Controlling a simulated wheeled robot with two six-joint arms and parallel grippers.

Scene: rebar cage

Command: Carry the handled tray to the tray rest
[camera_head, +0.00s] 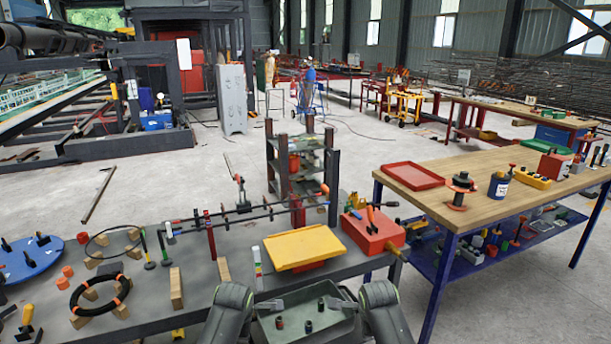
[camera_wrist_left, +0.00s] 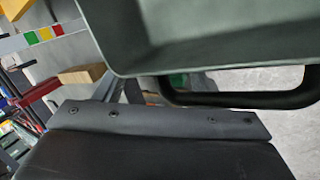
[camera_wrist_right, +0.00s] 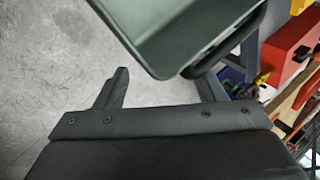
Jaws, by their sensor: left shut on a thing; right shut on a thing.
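The handled tray (camera_head: 335,324) is grey-green and open-topped, with several small dark cylinders standing in it. It is at the bottom centre of the head view, in front of the workbench edge. My left gripper (camera_head: 272,305) is shut on its left handle; the dark handle bar (camera_wrist_left: 240,100) shows in the left wrist view. My right gripper (camera_head: 348,302) is shut on the handle at the other side, partly seen in the right wrist view (camera_wrist_right: 222,52). The tray looks about level. I cannot tell for certain which thing is the tray rest; a yellow flat-topped piece (camera_head: 303,247) stands on the grey bench.
The grey bench (camera_head: 215,265) holds a red toolbox (camera_head: 372,232), wooden blocks, a black ring (camera_head: 95,295) and rods on stands. A wooden-topped table (camera_head: 440,200) with a red tray (camera_head: 412,176) stands at right. Concrete floor lies open between and beyond them.

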